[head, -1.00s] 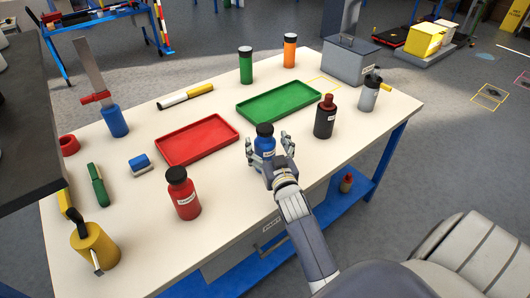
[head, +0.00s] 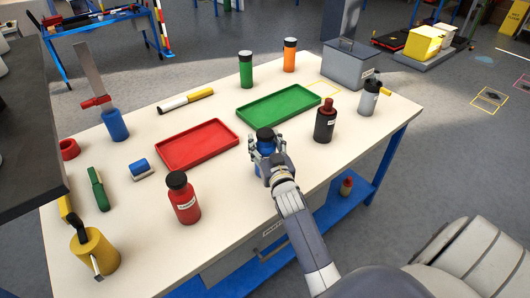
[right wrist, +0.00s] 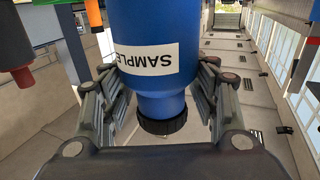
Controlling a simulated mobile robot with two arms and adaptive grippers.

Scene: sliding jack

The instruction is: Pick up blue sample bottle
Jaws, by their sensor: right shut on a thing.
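In the right wrist view the blue bottle (right wrist: 155,50) fills the middle, upside down in the picture, with a white "SAMPLE" label. The fingers of my right gripper (right wrist: 160,95) press along its sides there. I cannot tell whether the bottle's base touches the table. My left gripper is not in view.
A red bottle (head: 183,198), a dark bottle (head: 325,122), a grey bottle (head: 368,100), a green bottle (head: 246,72) and an orange bottle (head: 290,57) stand around. The red tray (head: 198,146) and green tray (head: 278,104) lie close by. A grey box (head: 347,65) stands at the back right.

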